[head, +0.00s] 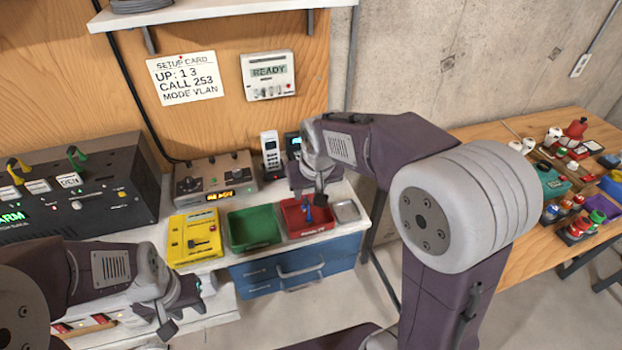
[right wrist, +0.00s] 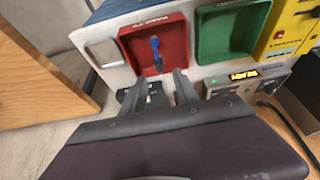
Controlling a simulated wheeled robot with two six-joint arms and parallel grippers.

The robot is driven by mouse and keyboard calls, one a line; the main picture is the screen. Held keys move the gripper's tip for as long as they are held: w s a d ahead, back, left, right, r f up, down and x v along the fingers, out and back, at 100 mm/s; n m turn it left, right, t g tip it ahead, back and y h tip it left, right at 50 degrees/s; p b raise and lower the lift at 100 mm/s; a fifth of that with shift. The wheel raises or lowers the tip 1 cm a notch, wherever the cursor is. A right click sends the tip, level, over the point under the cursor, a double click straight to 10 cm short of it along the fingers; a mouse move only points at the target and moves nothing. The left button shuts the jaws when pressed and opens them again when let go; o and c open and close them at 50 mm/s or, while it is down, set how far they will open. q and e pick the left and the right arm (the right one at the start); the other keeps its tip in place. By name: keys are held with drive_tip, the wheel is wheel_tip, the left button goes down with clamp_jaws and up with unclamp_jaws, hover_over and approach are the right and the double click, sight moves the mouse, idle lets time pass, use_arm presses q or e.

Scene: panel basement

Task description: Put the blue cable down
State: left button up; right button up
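The blue cable (head: 308,212) lies in the red tray (head: 292,228). In the right wrist view the cable (right wrist: 155,48) extends from inside the red tray (right wrist: 135,42) toward the gap between my right fingers. My right gripper (right wrist: 157,90) is open, its two fingers apart on either side of the cable's near end, with no contact visible. In the head view my right gripper (head: 310,192) hangs just above the red tray and partly hides it. My left gripper (head: 183,308) is empty over the bench's front left; its finger opening is unclear.
A green tray (head: 252,228) and a yellow device (head: 194,238) stand left of the red tray, a small metal dish (head: 345,211) right of it. Behind are a grey-brown box (head: 214,180) and a white handset (head: 270,155). A wooden table (head: 520,210) with many items stands right.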

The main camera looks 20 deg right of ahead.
drive_tip(key=v, duration=0.8)
drive_tip(key=s+d+f+g, duration=0.1)
drive_tip(key=s+d+f, duration=0.1)
drive_tip(key=s+f, duration=0.4)
drive_tip(key=s+d+f+g, duration=0.2)
drive_tip(key=s+f, duration=0.5)
drive_tip(key=f, duration=0.5)
drive_tip(key=shift+s+f+m+p, duration=0.25)
drive_tip(key=shift+f+m+p, duration=0.05)
drive_tip(key=shift+w, duration=0.1)
